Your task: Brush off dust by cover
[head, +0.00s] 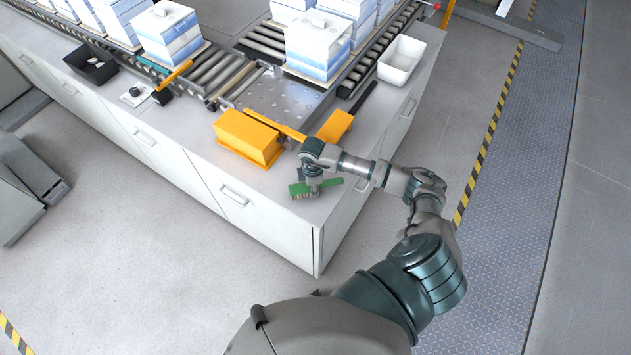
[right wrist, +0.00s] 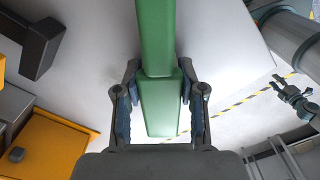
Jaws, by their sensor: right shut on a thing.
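My right gripper (head: 313,180) is shut on a green brush (head: 329,184) at the near right corner of the bench. The brush lies level, its bristles facing down, close over the bench top; I cannot tell whether they touch it. In the right wrist view the green handle (right wrist: 155,40) runs between the two fingers of the right gripper (right wrist: 160,100). An orange cover (head: 248,138) sits on the bench, left of and behind the brush. A smaller orange part (head: 335,126) is behind my right wrist. In the right wrist view, what looks like my left gripper (right wrist: 293,97) is small and far off.
A roller conveyor (head: 240,75) with a metal plate (head: 283,95) and stacked blue-white boxes (head: 318,45) fills the back. A white bin (head: 401,60) stands at the right edge, a black tray (head: 91,64) at the left. The bench front near the brush is clear.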

